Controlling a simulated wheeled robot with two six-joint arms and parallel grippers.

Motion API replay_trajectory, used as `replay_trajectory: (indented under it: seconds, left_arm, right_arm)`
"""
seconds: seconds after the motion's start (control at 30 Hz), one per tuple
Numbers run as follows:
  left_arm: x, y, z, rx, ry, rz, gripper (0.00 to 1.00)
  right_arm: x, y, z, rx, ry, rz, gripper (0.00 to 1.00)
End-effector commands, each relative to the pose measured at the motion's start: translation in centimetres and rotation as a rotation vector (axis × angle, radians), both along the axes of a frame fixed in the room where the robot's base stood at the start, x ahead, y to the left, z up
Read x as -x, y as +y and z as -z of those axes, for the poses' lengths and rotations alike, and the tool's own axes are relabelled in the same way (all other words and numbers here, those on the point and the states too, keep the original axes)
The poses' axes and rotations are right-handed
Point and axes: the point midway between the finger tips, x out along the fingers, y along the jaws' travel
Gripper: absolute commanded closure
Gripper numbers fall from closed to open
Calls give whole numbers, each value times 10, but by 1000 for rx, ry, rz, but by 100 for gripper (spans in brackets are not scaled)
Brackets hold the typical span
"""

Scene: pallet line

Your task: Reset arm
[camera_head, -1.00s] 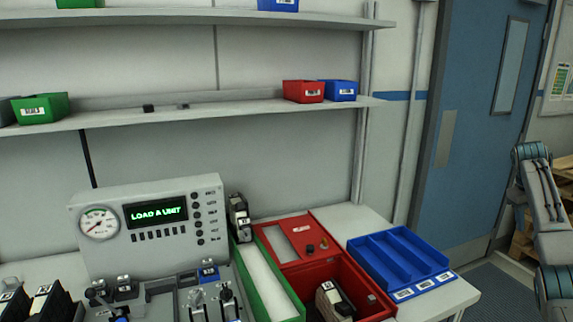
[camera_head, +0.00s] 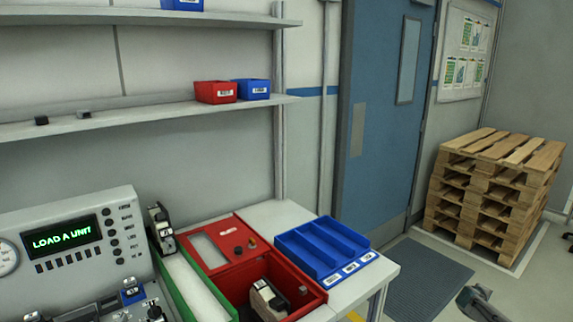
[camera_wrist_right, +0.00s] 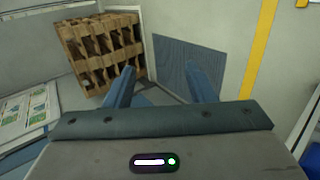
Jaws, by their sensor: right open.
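My right gripper (camera_wrist_right: 162,85) shows in the right wrist view with its two blue fingers spread apart and nothing between them. Beyond the fingers are the floor, a dark mat (camera_wrist_right: 188,62) and a stack of pallets (camera_wrist_right: 104,50). In the head view only a small part of my right arm shows at the bottom right, low over the floor and away from the bench. My left gripper is in neither view.
The bench at left holds a test panel (camera_head: 118,212) reading "LOAD A UNIT", an open red box (camera_head: 315,298) with a unit in it, and a blue divided tray (camera_head: 290,248). Floor between is clear.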

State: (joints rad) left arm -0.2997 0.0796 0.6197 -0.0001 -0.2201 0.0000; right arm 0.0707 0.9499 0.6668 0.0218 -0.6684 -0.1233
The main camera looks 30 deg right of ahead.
Motion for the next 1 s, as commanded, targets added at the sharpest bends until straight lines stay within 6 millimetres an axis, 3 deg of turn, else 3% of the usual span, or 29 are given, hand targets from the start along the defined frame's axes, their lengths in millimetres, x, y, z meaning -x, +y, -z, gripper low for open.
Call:
replay_trajectory:
  seconds: [0.03,0.1,0.43,0.67,0.77,0.87,1.0]
  left_arm:
    - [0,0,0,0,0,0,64]
    - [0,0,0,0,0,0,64]
    - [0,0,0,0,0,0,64]
    - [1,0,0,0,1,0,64]
    - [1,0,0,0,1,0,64]
    - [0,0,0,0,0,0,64]
    - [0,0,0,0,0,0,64]
  right_arm:
    - [25,-2,16,5,20,-37,50]
    - [50,-2,31,4,27,-86,50]
    - [149,3,75,-40,58,-262,50]
    - [168,74,156,-158,31,-227,50]
    - [180,114,195,-219,23,-208,50]
    - [194,165,238,-293,14,-185,50]
    - [212,252,298,-407,-2,-151,50]
